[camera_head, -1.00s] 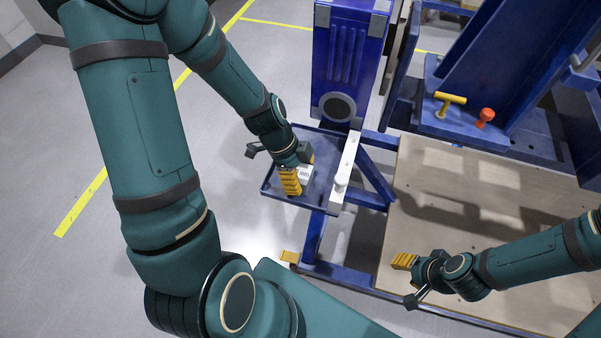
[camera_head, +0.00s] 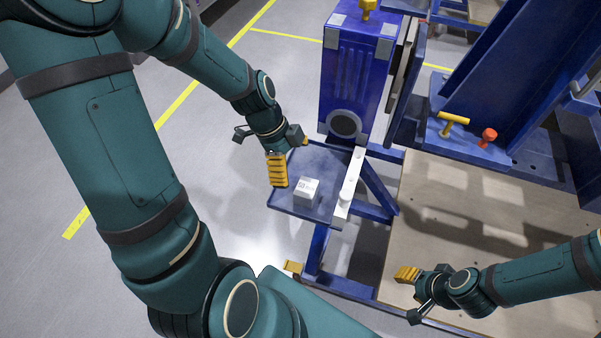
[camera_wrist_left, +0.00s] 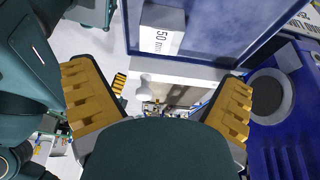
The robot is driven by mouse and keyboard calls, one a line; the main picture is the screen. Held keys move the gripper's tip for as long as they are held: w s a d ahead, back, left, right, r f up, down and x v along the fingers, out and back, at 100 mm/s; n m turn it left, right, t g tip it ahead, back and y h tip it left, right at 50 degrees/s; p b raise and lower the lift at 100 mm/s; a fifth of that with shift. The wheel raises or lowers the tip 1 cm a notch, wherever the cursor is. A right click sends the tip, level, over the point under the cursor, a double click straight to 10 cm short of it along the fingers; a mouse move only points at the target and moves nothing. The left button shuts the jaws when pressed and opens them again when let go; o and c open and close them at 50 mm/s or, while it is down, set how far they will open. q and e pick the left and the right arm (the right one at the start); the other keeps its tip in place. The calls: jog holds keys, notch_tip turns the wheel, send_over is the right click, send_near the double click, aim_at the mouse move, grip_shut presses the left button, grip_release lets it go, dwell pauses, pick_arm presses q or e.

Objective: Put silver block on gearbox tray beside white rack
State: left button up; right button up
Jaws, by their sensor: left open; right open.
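The silver block (camera_head: 307,191) is a small pale block standing on the blue gearbox tray (camera_head: 321,160), towards its front edge. The white rack (camera_head: 348,181) is a narrow white bar along the tray's right side, a short gap from the block. In the left wrist view the block (camera_wrist_left: 162,32) shows a "50 mm" marking. My left gripper (camera_head: 277,170) is open and empty, above the tray's left edge, to the left of the block and apart from it. My right gripper (camera_head: 408,274) is open and empty over the wooden board.
A blue gearbox housing (camera_head: 353,75) with a round dark port stands behind the tray. A yellow T-handle (camera_head: 453,120) and a red knob (camera_head: 488,136) sit on the blue fixture at right. The wooden board (camera_head: 460,215) is mostly clear.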

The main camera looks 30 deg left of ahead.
pick_arm(q)
jog(key=v, duration=0.2)
jog(key=shift+a+r, duration=0.15)
jog(key=shift+r, duration=0.1)
dwell(0.5)
